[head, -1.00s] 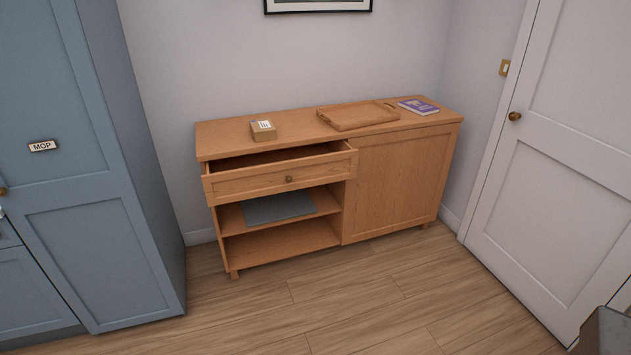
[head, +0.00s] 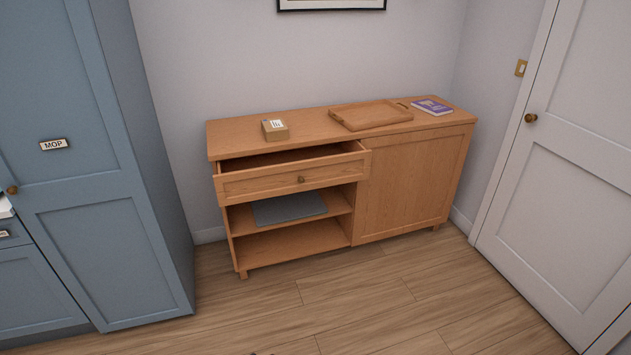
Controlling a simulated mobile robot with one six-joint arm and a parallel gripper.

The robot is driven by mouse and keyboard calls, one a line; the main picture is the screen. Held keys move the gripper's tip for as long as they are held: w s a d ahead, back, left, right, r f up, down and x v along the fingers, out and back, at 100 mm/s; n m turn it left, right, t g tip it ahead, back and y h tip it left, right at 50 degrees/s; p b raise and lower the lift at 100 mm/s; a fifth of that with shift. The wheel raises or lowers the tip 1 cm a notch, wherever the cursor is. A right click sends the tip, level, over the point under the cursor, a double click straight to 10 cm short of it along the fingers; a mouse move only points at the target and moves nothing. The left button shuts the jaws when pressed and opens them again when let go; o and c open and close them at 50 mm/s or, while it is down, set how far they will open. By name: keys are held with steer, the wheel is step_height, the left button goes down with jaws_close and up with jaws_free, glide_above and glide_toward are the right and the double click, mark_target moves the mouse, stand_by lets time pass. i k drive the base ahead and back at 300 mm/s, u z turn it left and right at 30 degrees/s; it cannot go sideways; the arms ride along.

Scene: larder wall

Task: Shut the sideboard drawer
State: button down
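The wooden sideboard (head: 412,190) stands against the back wall in the head view. Its drawer (head: 260,186) is at the upper left and is pulled out, with the dark gap of its inside showing behind the front. The drawer front has a small round knob (head: 301,180). My gripper is not clearly in view, so its state does not show.
On the sideboard top are a small box (head: 275,130), a wooden tray (head: 371,117) and a purple book (head: 432,107). A grey mat (head: 289,208) lies on the shelf below the drawer. A blue cupboard (head: 110,240) stands left, a white door (head: 560,190) right. The floor (head: 370,290) in front is clear.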

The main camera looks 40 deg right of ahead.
mark_target(246, 179)
steer(key=z, duration=0.1)
steer(key=i, duration=1)
steer(key=u, duration=0.1)
